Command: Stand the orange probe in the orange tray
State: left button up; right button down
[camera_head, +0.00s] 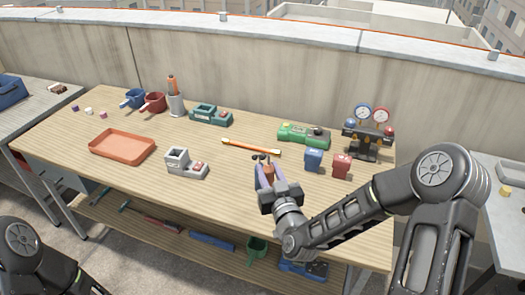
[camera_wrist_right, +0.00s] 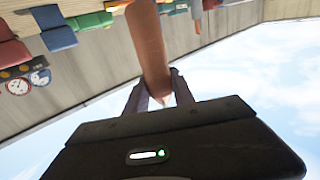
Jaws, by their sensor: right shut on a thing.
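My right gripper (camera_head: 265,175) is shut on the orange probe (camera_head: 268,171) above the front middle of the table. In the right wrist view the probe (camera_wrist_right: 148,45) is a brownish-orange rod between the two fingers (camera_wrist_right: 158,90); its far end runs out of the picture. The orange tray (camera_head: 122,159) is shallow and empty, lying on the left part of the table, well to the left of my right gripper. My left gripper is out of view; only part of that arm shows at bottom left.
Between gripper and tray stands a grey block fixture (camera_head: 185,164). Behind lie an orange rod with yellow ends (camera_head: 250,147), a green device (camera_head: 303,135) and a grey cup (camera_head: 176,106) with an orange-handled tool. Blue (camera_head: 313,160) and red (camera_head: 341,165) blocks and gauges (camera_head: 369,135) stand right.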

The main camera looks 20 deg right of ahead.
aim_at(122, 149)
jog(key=k, duration=0.6)
jog(key=u, duration=1.25)
jog(key=i+l, duration=0.1)
jog(key=i, duration=1.55)
jog(key=l, duration=0.1)
